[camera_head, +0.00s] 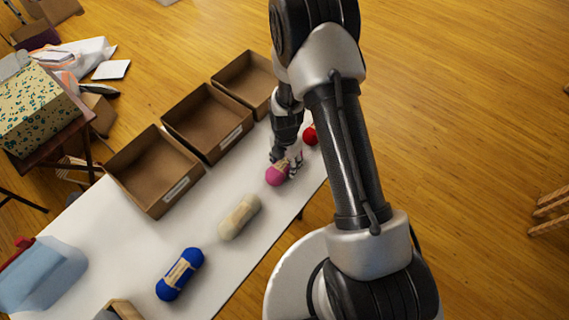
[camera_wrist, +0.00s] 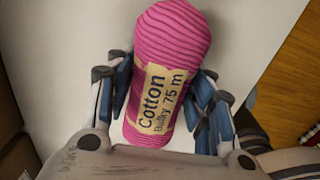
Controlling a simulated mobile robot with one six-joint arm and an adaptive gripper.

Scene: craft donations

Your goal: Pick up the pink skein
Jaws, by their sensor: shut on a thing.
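The pink skein (camera_head: 276,175) is on or just above the white table, with a tan paper label around it. In the wrist view the skein (camera_wrist: 172,40) lies lengthwise between the fingers, and its label reads "Cotton Bulky 75 m". My gripper (camera_head: 287,165) is at the skein's upper right in the head view. In the wrist view my gripper (camera_wrist: 163,100) has its blue-padded fingers shut on the skein's two sides. I cannot tell whether the skein touches the table.
A cream skein (camera_head: 240,217) and a blue skein (camera_head: 180,274) lie to the lower left on the white table (camera_head: 130,245). A red skein (camera_head: 310,136) is close beyond my gripper. Three open brown boxes (camera_head: 223,151) line the table's far side. A light-blue bag (camera_head: 42,276) sits at lower left.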

